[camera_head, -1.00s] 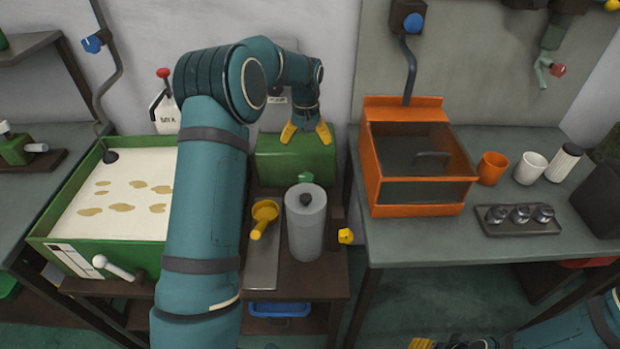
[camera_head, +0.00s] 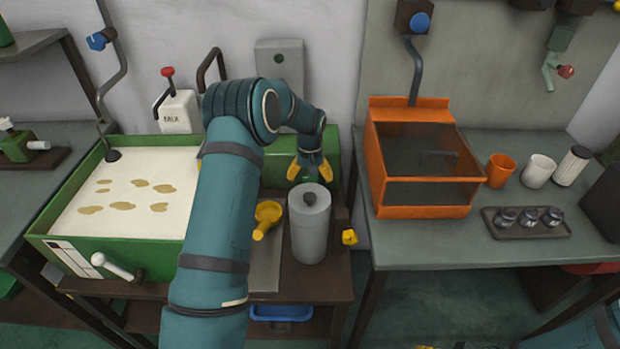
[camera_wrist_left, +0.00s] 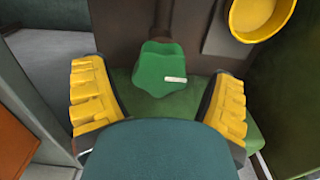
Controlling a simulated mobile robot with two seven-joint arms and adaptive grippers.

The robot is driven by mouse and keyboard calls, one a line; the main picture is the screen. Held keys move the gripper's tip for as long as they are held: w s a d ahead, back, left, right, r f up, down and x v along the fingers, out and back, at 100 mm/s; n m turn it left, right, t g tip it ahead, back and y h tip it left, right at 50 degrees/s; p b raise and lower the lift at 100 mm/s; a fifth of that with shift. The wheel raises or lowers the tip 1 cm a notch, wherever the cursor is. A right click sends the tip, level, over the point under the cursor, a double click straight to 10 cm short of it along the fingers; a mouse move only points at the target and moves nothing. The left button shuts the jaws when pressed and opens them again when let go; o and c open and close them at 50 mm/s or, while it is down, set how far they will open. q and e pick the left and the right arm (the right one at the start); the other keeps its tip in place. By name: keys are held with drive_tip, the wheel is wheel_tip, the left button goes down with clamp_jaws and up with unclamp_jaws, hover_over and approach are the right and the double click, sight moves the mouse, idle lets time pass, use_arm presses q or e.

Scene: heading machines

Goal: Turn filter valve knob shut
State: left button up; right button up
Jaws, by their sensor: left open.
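A green lobed knob (camera_wrist_left: 162,68) with a white mark sits on a dark stem in the left wrist view, in front of a green surface. Its mark lies nearly level, pointing right. My left gripper (camera_head: 311,174) is open, its yellow fingers pointing down beside the green box (camera_head: 332,152) in the head view. In the left wrist view, the fingers of my left gripper (camera_wrist_left: 158,105) stand wide on either side of the knob, apart from it. The head view hides the knob behind the gripper and the grey canister. Only a sliver of my right gripper shows at the bottom edge.
The grey canister (camera_head: 310,230) stands just in front of the left gripper, with a yellow funnel (camera_head: 267,215) to its left. A yellow knob (camera_head: 349,237) is on the stand's right side. The orange box (camera_head: 420,211) stands on the right table, and the green tray (camera_head: 120,245) on the left.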

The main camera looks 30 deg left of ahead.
use_arm(q)
drive_tip(key=c, duration=1.3)
drive_tip(key=shift+m, duration=0.4)
drive_tip(key=m+p, duration=0.1)
drive_tip(key=m, duration=0.2)
drive_tip(key=shift+d+m, duration=0.1)
drive_tip(key=shift+m, duration=0.3)
drive_tip(key=m, duration=0.4)
drive_tip(key=shift+d+m+p, duration=0.1)
drive_tip(key=shift+m+p, duration=0.2)
drive_tip(key=m, duration=0.4)
drive_tip(key=shift+d+p, duration=0.1)
drive_tip(key=shift+p, duration=0.25)
drive_tip(key=m, duration=0.4)
drive_tip(key=shift+d+m, duration=0.1)
drive_tip(key=shift+m, duration=0.2)
drive_tip(key=shift+p, duration=0.3)
